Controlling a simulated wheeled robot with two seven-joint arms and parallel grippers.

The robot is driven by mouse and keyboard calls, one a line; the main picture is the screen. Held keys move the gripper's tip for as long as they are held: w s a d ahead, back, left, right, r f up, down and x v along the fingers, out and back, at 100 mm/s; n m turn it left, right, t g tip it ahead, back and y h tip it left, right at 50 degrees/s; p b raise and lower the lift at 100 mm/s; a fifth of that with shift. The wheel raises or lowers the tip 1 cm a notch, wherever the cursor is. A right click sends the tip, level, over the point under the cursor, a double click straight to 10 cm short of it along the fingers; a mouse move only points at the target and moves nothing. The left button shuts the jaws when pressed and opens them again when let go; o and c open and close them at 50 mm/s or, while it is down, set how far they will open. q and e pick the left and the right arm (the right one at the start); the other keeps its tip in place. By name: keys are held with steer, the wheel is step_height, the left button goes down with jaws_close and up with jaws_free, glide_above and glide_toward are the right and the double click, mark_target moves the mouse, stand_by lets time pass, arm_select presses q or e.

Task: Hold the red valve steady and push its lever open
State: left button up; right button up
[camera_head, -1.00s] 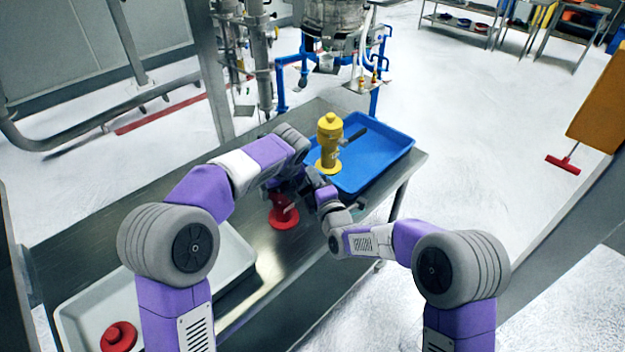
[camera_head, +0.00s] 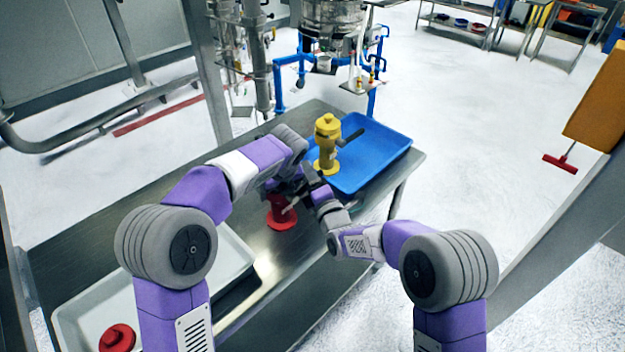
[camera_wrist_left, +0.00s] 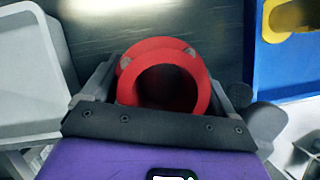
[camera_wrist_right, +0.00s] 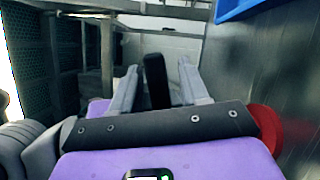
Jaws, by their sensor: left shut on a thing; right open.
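The red valve (camera_head: 281,219) stands upright on the metal table, its top partly hidden by my arms. My left gripper (camera_head: 284,192) is shut on its upper body; in the left wrist view the valve's round red opening (camera_wrist_left: 166,60) sits between the two fingers. My right gripper (camera_head: 307,186) is beside the valve's upper part and open. In the right wrist view a black lever (camera_wrist_right: 155,80) stands between its two spread fingers, with space on both sides. The valve's red flange (camera_wrist_right: 267,122) shows at the right there.
A yellow valve (camera_head: 327,145) with a dark lever stands at the blue tray (camera_head: 385,160) behind my grippers. A grey tray (camera_head: 70,318) at the front left holds a red part (camera_head: 117,338). The table (camera_head: 300,265) is clear right of the grey tray.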

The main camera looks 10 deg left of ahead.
steer(key=v, duration=1.2)
steer(key=f+x, duration=0.1)
steer(key=x, duration=0.7)
steer(key=shift+w+a+r, duration=0.2)
steer(key=shift+w+r, duration=0.15)
steer(key=shift+r, duration=0.15)
steer(key=shift+c, duration=0.3)
jaws_close()
